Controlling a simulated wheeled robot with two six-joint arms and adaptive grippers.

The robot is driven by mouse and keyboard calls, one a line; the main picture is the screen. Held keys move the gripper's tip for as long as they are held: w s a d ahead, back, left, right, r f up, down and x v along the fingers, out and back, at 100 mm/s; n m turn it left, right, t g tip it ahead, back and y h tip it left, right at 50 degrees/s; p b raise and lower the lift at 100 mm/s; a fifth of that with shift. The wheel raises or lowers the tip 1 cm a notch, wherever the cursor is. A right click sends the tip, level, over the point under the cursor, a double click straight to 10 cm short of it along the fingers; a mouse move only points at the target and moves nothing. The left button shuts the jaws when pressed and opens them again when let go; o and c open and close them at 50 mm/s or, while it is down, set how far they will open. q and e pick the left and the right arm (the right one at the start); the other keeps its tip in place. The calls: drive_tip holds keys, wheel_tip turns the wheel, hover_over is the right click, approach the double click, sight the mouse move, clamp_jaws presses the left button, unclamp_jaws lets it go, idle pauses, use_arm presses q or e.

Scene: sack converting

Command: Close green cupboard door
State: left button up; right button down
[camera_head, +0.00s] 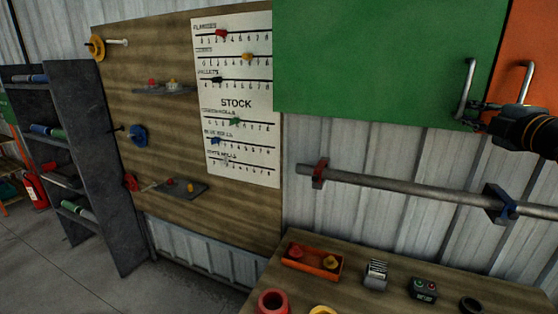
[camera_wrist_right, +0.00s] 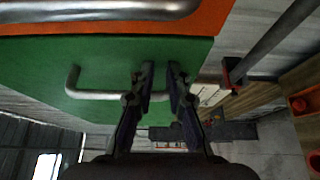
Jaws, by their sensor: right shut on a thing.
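The green cupboard door (camera_head: 375,60) fills the upper middle of the head view. Its grey bar handle (camera_head: 466,85) stands upright near its right edge. My right gripper (camera_head: 472,117) is at the lower end of this handle. In the right wrist view, my right gripper's fingers (camera_wrist_right: 160,88) are shut on the handle (camera_wrist_right: 100,95), close to one end. The green door (camera_wrist_right: 40,75) lies beyond the fingers, beside the orange door (camera_wrist_right: 120,25). The green door's edge looks close to the orange door; I cannot tell whether it is fully flush. My left gripper is not in view.
The orange door (camera_head: 535,30) has its own handle (camera_head: 527,80) just right of my gripper. A horizontal metal bar (camera_head: 410,190) runs along the wall below. A wooden table (camera_head: 350,295) holds an orange tray (camera_head: 325,270) and small items. A stock board (camera_head: 238,100) hangs at left.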

sight(483, 65)
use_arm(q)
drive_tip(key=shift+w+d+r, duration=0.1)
use_arm(e)
drive_tip(key=shift+d+r, duration=0.35)
drive_tip(key=shift+r, duration=0.05)
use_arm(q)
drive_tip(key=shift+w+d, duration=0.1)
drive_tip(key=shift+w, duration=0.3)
use_arm(e)
drive_tip(key=r, duration=0.9)
drive_tip(key=shift+a+r, duration=0.2)
drive_tip(key=shift+a, duration=0.1)
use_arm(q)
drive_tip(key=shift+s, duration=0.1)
use_arm(e)
drive_tip(key=shift+f, duration=0.1)
